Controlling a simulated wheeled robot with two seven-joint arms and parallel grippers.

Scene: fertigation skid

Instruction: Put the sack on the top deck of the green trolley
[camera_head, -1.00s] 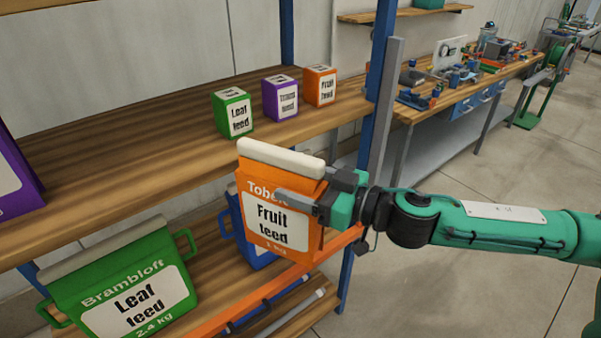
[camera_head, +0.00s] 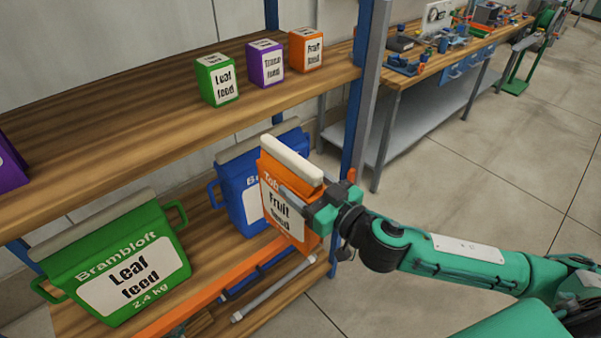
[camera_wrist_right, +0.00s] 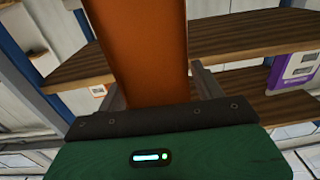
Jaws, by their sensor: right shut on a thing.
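An orange sack labelled "Fruit feed" (camera_head: 281,205) with a white folded top is held in my right gripper (camera_head: 306,205). The gripper is shut on its right side, in front of the rack's right end, and part of the label is covered by the finger. The orange sack also fills the middle of the right wrist view (camera_wrist_right: 140,45), between the fingers (camera_wrist_right: 160,85). The sack hangs near upright, slightly tilted. No green trolley can be made out for certain. My left gripper is not in view.
A green Leaf feed sack (camera_head: 130,270) and a blue sack (camera_head: 240,185) stand on the lower shelf. Small green, purple and orange boxes (camera_head: 266,65) stand on the upper shelf (camera_head: 150,115). A blue rack post (camera_head: 358,120) is close behind the gripper. Floor at right (camera_head: 480,180) is clear.

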